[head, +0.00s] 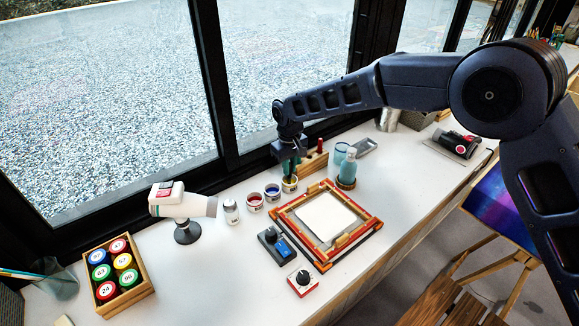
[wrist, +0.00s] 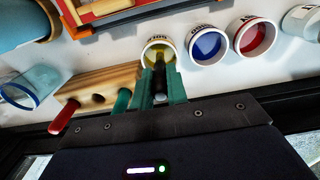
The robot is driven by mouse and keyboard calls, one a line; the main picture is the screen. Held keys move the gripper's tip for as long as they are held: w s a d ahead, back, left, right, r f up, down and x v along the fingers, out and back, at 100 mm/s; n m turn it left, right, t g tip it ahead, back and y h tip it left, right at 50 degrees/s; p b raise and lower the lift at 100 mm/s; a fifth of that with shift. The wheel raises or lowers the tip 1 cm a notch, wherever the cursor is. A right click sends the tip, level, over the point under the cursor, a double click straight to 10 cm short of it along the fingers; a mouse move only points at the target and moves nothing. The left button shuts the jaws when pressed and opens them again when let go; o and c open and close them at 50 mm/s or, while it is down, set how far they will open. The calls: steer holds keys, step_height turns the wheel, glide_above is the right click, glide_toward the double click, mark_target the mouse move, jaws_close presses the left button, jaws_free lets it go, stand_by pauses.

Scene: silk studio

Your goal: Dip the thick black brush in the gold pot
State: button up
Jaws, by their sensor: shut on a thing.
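The gold pot (wrist: 152,47), a white cup with yellow-gold paint inside, stands at the end of a row of paint pots. It also shows in the head view (head: 290,184), below my gripper (head: 289,163). In the wrist view my gripper (wrist: 160,82) is shut on the thick black brush (wrist: 159,72), whose dark shaft shows between the green fingers. The brush points down at the gold pot, and its tip overlaps the opening. I cannot tell whether the tip touches the paint.
A blue pot (head: 272,192) and a red pot (head: 255,203) stand left of the gold pot. A wooden brush block (wrist: 105,85) with red and green handles is close beside my gripper. A framed screen (head: 327,220) lies in front. The window is close behind.

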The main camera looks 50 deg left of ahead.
stand_by(0.5)
steer(key=shift+r, duration=3.35)
